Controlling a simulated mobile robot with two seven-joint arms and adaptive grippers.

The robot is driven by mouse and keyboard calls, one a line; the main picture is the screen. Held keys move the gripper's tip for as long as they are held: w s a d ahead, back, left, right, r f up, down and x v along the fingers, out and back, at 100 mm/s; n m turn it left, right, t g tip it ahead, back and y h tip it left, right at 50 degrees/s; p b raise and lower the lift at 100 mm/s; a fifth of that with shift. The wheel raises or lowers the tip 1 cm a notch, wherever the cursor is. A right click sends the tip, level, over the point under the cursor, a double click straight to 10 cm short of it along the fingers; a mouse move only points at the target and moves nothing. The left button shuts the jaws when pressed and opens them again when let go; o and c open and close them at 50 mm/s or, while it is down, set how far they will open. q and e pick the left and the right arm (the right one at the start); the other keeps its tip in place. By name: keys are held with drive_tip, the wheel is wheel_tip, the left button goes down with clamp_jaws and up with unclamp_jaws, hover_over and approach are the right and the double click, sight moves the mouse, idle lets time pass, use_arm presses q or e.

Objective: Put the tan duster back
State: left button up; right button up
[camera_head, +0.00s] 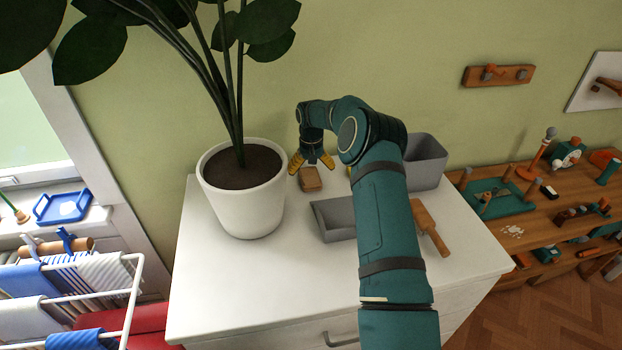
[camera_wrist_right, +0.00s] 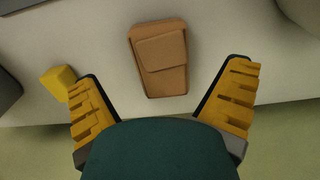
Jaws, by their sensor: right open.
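The tan duster (camera_head: 311,181) looks like a small folded brown block with a flap. It lies on the white cabinet top (camera_head: 270,285) near the wall, and also shows in the right wrist view (camera_wrist_right: 160,62). My right gripper (camera_head: 311,163) is open over it, pointing down. In the right wrist view its two yellow fingers (camera_wrist_right: 160,100) are spread wide, with the duster between and beyond their tips, not touching them. My left gripper is not in view.
A grey open bin (camera_head: 425,165) and a shallow grey tray (camera_head: 333,222) stand on the cabinet, partly behind my arm. A wooden-handled brush (camera_head: 430,228) lies at right. A yellow block (camera_wrist_right: 60,82) is beside the duster. A potted plant (camera_head: 243,205) stands left.

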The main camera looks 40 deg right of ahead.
sight(311, 178)
wheel_tip(311, 178, up, 8)
drive_tip(key=shift+f, duration=0.1)
idle(0.7)
